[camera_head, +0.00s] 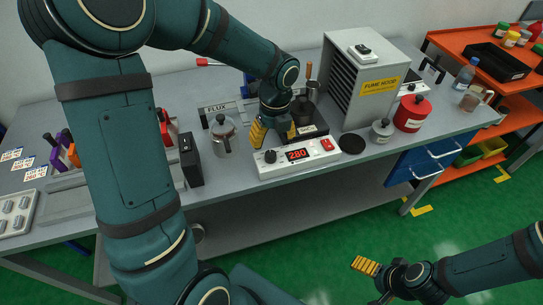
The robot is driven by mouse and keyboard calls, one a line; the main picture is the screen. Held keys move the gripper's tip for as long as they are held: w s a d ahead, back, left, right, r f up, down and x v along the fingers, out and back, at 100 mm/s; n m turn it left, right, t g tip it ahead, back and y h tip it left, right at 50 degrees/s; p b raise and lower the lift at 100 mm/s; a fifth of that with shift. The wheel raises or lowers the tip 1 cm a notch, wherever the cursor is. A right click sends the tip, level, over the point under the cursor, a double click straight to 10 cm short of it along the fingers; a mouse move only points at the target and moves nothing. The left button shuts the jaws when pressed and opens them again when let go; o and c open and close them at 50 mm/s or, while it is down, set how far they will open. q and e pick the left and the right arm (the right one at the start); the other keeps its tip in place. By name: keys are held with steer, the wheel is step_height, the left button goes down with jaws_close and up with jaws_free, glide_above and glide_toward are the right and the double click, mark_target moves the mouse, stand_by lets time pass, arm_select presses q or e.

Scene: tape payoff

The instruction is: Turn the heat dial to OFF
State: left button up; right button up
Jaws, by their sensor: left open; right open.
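The white heating unit (282,170) stands at the front edge of the grey bench. Its red display (298,154) reads 280. The small dark heat dial (270,157) is on the left of its front panel; its pointer setting is too small to read. My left gripper (274,134) is open, fingers pointing down, just above and behind the dial. I cannot tell whether a finger touches the unit. My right gripper (372,283) is open and empty, low over the green floor in front of the bench.
A red switch (326,144) is on the unit's right. A metal pot (223,135) and black box (191,160) stand left of it. The fume hood (352,85) is behind right; a red canister (411,114) and small grey jar (382,131) stand right.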

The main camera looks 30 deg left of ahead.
mark_target(271, 154)
arm_select(q)
steer(key=f, duration=0.3)
steer(key=f+b, duration=0.1)
steer(key=f, duration=0.2)
steer(key=shift+s+a+f+b, duration=0.1)
steer(key=shift+s+f+b, duration=0.1)
steer(key=shift+f+b, duration=0.1)
jaws_close()
